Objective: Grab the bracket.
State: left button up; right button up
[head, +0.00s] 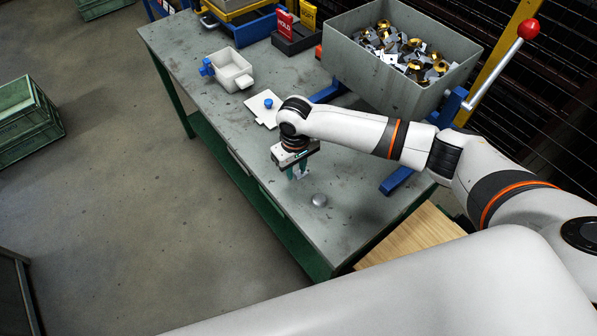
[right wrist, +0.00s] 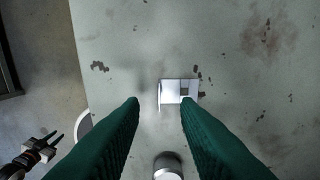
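The bracket (right wrist: 171,93) is a small bright metal piece with a dark opening. It lies on the grey worktable (right wrist: 230,60), just ahead of and between the fingertips of my right gripper (right wrist: 158,101) in the right wrist view. The green fingers are apart with nothing clamped, and the bracket sits nearer the right finger. In the head view my right gripper (head: 297,174) points down low over the table's front part and mostly hides the bracket. What looks like my left gripper (right wrist: 46,142) shows at the lower left of the right wrist view, its two prongs apart.
A small silvery round part (head: 319,200) stands close to the right gripper. A grey bin (head: 385,88) of metal parts is at the back right. A white box (head: 231,70) and a white plate with a blue knob (head: 264,107) lie farther left.

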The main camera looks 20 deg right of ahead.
notch_tip(320, 180, down, 2)
jog(key=shift+f, duration=0.1)
grip_shut()
